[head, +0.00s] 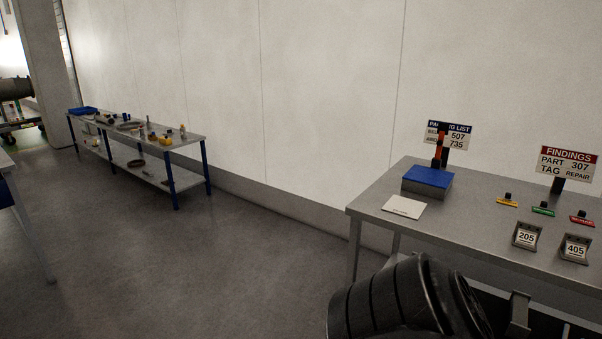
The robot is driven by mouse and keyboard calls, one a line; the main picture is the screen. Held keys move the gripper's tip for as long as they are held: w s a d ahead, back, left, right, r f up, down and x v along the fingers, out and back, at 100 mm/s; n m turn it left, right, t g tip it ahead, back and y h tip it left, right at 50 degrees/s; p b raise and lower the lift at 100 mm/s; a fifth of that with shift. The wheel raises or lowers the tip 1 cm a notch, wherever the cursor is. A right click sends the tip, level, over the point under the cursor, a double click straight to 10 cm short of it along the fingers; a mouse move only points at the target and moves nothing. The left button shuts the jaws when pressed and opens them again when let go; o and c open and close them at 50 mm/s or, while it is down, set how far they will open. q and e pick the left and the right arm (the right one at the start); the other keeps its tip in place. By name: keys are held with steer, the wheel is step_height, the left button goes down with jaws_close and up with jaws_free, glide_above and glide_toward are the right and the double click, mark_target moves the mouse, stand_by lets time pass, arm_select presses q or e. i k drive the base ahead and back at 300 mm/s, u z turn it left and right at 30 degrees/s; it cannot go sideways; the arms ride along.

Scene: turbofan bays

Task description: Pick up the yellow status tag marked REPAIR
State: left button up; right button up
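The yellow status tag (507,203) lies on the grey workbench (465,235) at the right of the head view. It has a small black knob at its back edge, and its lettering is too small to read. A green tag (543,211) and a red tag (582,221) lie in a row to its right, each with a similar knob. The findings sign (568,163) behind them reads PART 307, TAG REPAIR. Neither of my grippers shows in this view, so whether they are open or shut is hidden.
Stands marked 205 (526,237) and 405 (575,248) sit in front of the tags. A blue-topped box (427,181) and a white card (404,207) lie to the left. A packing-list sign (458,138) stands behind. A long bench (188,139) lines the wall; open floor lies between.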

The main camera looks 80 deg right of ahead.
mark_target(507, 201)
steer(key=z, duration=3.25)
steer(key=i, duration=0.45)
steer(key=z, duration=0.05)
